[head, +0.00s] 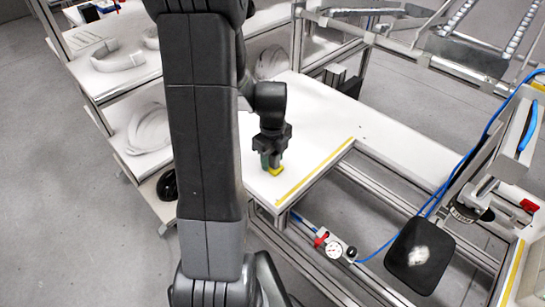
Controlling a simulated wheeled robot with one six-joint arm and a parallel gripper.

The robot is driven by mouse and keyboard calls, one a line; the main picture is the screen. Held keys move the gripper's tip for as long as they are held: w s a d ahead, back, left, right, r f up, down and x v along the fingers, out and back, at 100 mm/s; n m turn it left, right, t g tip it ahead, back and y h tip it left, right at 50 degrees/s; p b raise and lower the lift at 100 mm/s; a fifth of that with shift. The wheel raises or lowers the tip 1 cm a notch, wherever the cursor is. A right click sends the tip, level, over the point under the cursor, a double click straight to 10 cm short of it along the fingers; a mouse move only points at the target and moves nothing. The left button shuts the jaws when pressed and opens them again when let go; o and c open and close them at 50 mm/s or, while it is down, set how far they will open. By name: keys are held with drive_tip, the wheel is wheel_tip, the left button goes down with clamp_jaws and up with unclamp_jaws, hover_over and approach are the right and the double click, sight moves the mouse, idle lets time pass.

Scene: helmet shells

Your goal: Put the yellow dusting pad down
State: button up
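The yellow dusting pad (276,171) shows as a small yellow patch at the tips of my gripper (271,160). It is at or just above the white table top (320,120), near the yellow strip along the table's front edge. My gripper points down over the pad, and its dark fingers hide most of it. A small green patch shows beside the fingers. Whether the fingers grip the pad or only surround it is too small to tell, as is whether the pad touches the table.
A shelf rack (118,88) with white helmet shells (149,128) stands at the left. A yellow strip (312,172) edges the table. Below it are a metal frame, a gauge (334,250) and blue hoses. A black pad-like plate (419,254) is at lower right. The table right of my gripper is clear.

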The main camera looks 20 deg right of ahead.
drive_tip(key=shift+r, duration=0.1)
wheel_tip(320, 180, up, 12)
drive_tip(key=shift+r+p, duration=0.1)
drive_tip(key=shift+p, duration=0.2)
idle(0.4)
wheel_tip(320, 180, down, 13)
drive_tip(key=shift+r+b, duration=0.1)
drive_tip(key=shift+b, duration=0.3)
drive_tip(key=shift+w+r, duration=0.1)
drive_tip(key=shift+r, duration=1.1)
